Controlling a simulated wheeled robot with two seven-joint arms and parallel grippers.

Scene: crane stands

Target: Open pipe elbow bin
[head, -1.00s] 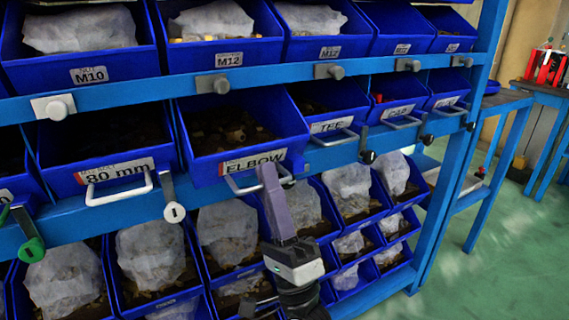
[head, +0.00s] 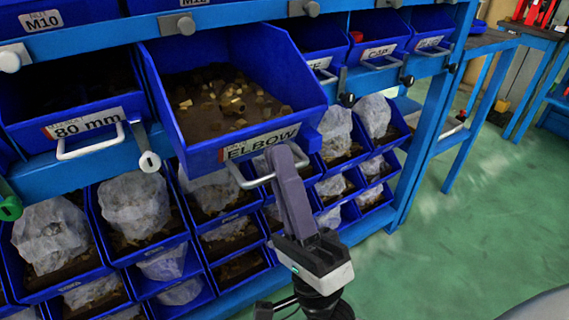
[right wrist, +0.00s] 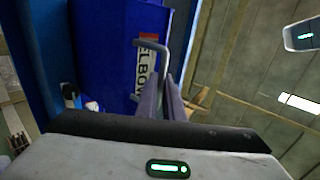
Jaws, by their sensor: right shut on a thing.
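The blue bin labelled ELBOW (head: 200,152) is pulled well out of the rack in the head view, with small brass-coloured fittings (head: 228,100) inside. Its metal handle (head: 243,182) is on the front face below the label. My right gripper (head: 282,160) is shut on the handle, at its right part. In the right wrist view the fingers (right wrist: 162,92) close around the handle (right wrist: 163,58) beside the ELBOW label (right wrist: 146,62). My left gripper is not in view.
The 80 mm bin (head: 75,100) stands left of the elbow bin, and the CAP bin (head: 378,45) is to the right, both in the blue rack. Lower bins (head: 140,205) hold bagged parts. Green floor (head: 460,220) lies clear at the right.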

